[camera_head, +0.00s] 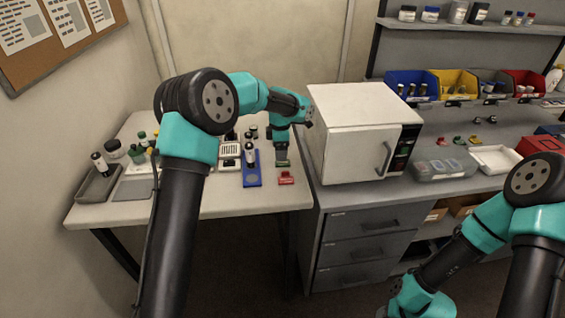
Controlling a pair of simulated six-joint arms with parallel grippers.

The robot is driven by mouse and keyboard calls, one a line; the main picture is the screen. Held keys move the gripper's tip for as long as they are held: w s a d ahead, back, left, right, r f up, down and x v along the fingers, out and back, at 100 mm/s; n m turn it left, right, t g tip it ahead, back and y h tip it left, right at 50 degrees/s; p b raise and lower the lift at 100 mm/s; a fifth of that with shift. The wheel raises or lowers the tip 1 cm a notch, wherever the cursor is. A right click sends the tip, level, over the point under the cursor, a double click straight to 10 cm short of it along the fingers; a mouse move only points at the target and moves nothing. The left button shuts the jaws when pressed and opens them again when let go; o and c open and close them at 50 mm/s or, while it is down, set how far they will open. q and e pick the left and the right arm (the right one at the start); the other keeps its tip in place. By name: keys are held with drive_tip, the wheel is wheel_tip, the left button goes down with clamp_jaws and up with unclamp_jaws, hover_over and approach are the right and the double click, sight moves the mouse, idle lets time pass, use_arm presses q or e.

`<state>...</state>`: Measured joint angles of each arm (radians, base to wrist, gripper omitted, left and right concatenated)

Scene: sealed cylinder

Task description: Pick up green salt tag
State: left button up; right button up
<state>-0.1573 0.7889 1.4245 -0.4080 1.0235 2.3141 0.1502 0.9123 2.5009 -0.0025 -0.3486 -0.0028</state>
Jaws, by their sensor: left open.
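A small green tag (282,163) lies near the right edge of the light table, just behind a red tag (286,179). My left gripper (282,153) points down right above the green tag and is open. Its fingers partly hide the tag, and I cannot tell whether they touch it. Another small green tag (458,140) lies on the grey bench at the right. The writing on the tags is too small to read. My right arm is at the lower right, and its gripper fingers are out of view.
A white oven-like box (353,130) stands close to the right of my left gripper. Grey trays (97,188) and bottles are at the table's left. Coloured bins line the back bench.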

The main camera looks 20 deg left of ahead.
use_arm(q)
drive_tip(key=shift+d+f, duration=0.15)
drive_tip(key=shift+f, duration=2.2)
drive_tip(key=shift+c, duration=0.3)
drive_tip(key=c, duration=0.9)
drive_tip(key=shift+r, duration=0.1)
drive_tip(key=shift+r, duration=1.35)
drive_tip(key=s+d, duration=0.1)
drive_tip(key=s, duration=0.4)
drive_tip(key=s+d+r, duration=0.1)
drive_tip(key=s+d, duration=0.1)
drive_tip(key=s, duration=0.3)
drive_tip(key=s+d+r, duration=0.1)
drive_tip(key=s, duration=0.4)
drive_tip(key=shift+s+d, duration=0.2)
drive_tip(key=shift+d, duration=0.05)
